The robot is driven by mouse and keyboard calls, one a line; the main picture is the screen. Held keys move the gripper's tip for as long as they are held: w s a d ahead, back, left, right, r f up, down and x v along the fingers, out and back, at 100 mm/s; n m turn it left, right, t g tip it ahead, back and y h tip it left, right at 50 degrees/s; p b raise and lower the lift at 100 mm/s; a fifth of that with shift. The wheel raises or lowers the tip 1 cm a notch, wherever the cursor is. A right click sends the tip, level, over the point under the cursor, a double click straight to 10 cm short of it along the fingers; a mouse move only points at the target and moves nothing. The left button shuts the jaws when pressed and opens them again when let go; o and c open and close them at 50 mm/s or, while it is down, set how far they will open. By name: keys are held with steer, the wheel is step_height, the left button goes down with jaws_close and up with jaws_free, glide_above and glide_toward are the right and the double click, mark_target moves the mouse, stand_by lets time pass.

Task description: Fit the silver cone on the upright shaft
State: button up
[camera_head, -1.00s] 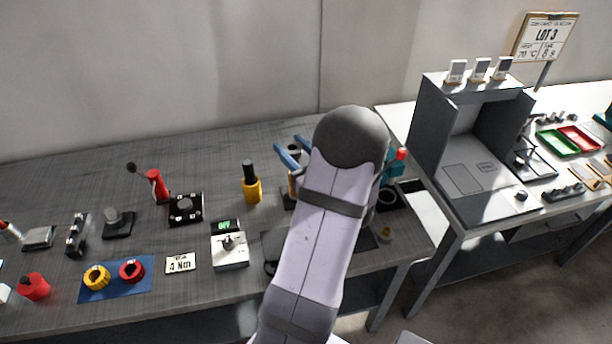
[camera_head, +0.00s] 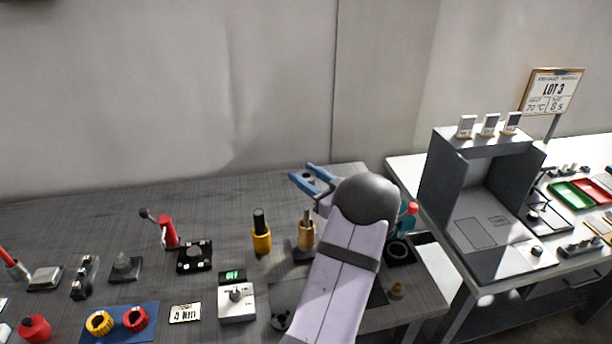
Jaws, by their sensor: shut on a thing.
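My gripper (camera_head: 308,177) has two blue fingers, left of the rounded grey end of my arm. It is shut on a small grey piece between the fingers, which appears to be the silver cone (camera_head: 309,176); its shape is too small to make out. The upright shaft (camera_head: 306,230) is tan, with a thinner pin at its top, and stands on a dark base on the grey table. The gripper shows above the shaft in the picture, clear of its top. How far it is in front or behind, I cannot tell.
A yellow and black tool (camera_head: 262,236) stands close left of the shaft. A teal bottle with a red cap (camera_head: 408,220) is to the right, partly behind my arm. A box with a dial (camera_head: 236,300) lies in front. My arm hides part of the table.

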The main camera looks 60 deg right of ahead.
steer(key=b, duration=0.4)
glide_above(308, 216)
steer(key=w, duration=0.1)
steer(key=shift+d+f, duration=0.15)
steer(key=shift+f, duration=1.25)
steer(key=shift+d+f, duration=0.15)
steer(key=shift+f, duration=1.25)
steer(key=shift+f+b, duration=3.1)
steer(key=shift+f, duration=1.3)
steer(key=o, duration=1.4)
steer(key=shift+c, duration=0.2)
steer(key=shift+s+a, duration=0.1)
steer(key=shift+s, duration=0.05)
steer(key=shift+s+f, duration=0.1)
steer(key=shift+s, duration=0.1)
steer(key=b+v, duration=0.1)
steer(key=v, duration=0.5)
steer(key=shift+s+a+b, duration=0.2)
steer(key=shift+s+b, duration=0.15)
steer(key=shift+b, duration=0.05)
